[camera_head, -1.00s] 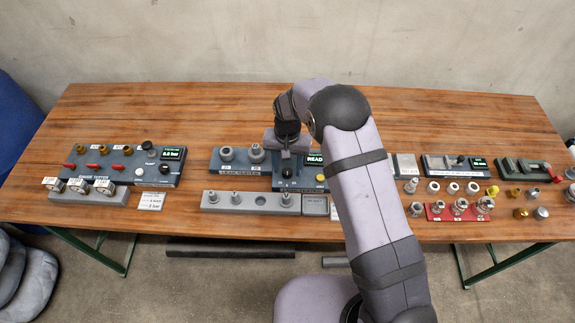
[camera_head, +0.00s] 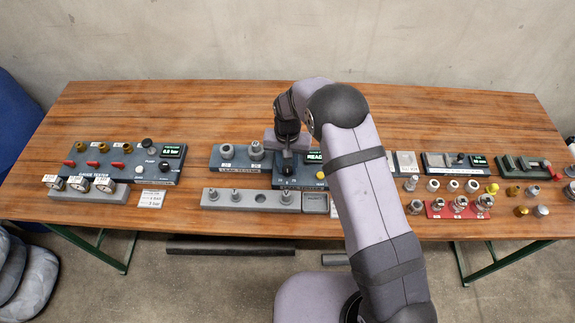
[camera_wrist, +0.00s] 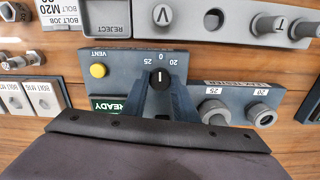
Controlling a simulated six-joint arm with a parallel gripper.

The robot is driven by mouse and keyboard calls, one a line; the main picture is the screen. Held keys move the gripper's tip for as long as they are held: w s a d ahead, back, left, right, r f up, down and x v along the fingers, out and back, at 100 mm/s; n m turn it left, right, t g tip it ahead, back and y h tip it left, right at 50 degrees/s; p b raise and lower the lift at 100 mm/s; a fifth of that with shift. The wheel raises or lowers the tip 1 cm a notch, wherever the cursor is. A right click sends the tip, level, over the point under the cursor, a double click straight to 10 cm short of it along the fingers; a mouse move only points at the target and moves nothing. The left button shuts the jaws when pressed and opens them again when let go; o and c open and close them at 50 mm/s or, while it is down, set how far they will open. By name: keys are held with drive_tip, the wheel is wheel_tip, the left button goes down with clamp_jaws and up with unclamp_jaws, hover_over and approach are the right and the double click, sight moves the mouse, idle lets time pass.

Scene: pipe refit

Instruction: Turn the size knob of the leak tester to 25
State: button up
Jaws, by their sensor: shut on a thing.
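The leak tester (camera_head: 232,168) stands mid-table, partly hidden by my arm in the head view. In the wrist view its black size knob (camera_wrist: 160,77) sits on the blue-grey panel (camera_wrist: 118,61). The knob's white line points straight up in the picture, at the 0 mark. The 25 mark is to its upper left and the 20 mark to its upper right. My gripper (camera_head: 288,158) reaches down over the knob, and its two fingers are shut on the knob from either side. The green READY display (camera_wrist: 112,105) is lit.
A yellow vent button (camera_wrist: 98,70) is left of the knob in the wrist view. Two round ports (camera_wrist: 213,110) stand to the right. A grey rack with pegs (camera_head: 222,199) and a reject tray (camera_head: 315,203) lie in front. The gauge tester (camera_head: 115,165) is at left.

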sight(287, 168)
drive_tip(key=n+b, duration=0.1)
drive_tip(key=n, duration=0.3)
drive_tip(key=shift+b, duration=0.4)
drive_tip(key=shift+n+b, duration=0.55)
drive_tip(key=shift+n, duration=1.65)
drive_tip(key=o, duration=1.1)
drive_tip(key=shift+c, duration=0.2)
drive_tip(key=shift+r, duration=0.15)
drive_tip(key=shift+r+b, duration=1.15)
drive_tip(key=shift+r, duration=2.45)
